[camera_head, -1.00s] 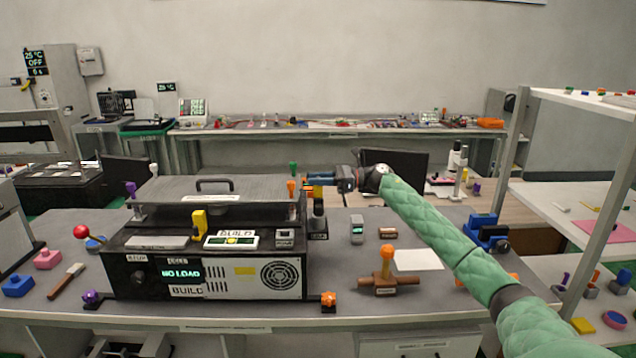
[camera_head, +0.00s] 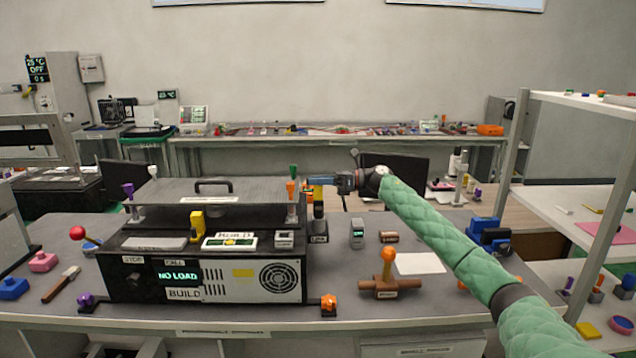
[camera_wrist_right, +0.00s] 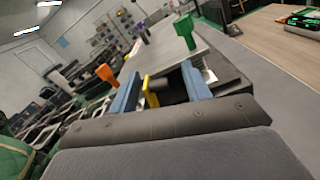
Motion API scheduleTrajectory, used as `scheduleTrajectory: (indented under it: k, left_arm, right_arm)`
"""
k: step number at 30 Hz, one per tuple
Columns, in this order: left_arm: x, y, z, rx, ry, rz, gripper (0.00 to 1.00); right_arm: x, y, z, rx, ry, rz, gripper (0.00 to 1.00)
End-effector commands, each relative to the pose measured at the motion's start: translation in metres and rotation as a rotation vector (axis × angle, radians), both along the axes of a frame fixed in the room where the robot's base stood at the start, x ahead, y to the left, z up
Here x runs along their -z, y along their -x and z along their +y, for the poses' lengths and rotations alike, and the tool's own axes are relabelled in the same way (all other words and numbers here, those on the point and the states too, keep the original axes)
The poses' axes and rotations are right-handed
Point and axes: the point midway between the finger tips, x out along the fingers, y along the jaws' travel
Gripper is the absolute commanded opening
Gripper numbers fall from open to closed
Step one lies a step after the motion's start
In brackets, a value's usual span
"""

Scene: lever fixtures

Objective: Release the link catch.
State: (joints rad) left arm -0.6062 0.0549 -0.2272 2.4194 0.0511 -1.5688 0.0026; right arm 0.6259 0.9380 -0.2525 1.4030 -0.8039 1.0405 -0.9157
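An upright catch-like lever with a yellow band (camera_head: 318,194) and a dark base stands just right of the black box (camera_head: 240,282). My right gripper (camera_head: 308,182) is level with the lever's top, pointing left. In the right wrist view its blue fingers (camera_wrist_right: 160,88) are apart. A yellow piece (camera_wrist_right: 150,92) and a dark round part show between them; I cannot tell whether either is touched. A green knob (camera_head: 293,171) and an orange knob (camera_head: 291,190) stand just left of the gripper. My left gripper is not in view.
An orange-knobbed lever on a brown base (camera_head: 378,285), a small grey device (camera_head: 357,232) and a white sheet (camera_head: 420,263) lie to the right. A grey lid with a handle (camera_head: 213,185) tops the box. A blue fixture (camera_head: 484,230) stands further right.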

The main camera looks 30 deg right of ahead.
Motion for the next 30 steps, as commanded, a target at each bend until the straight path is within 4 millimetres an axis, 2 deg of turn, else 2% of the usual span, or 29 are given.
scheduleTrajectory:
  k: [10,22,30]
  left_arm:
    - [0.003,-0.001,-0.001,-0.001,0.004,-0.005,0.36]
    - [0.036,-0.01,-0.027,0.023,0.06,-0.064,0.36]
    - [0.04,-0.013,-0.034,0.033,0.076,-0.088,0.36]
  right_arm:
    - [0.002,0.003,-0.005,0.0,0.001,0.001,0.48]
    - [0.004,0.032,-0.054,0.002,0.001,0.001,0.48]
    - [0.001,0.04,-0.067,0.0,0.0,0.0,0.48]
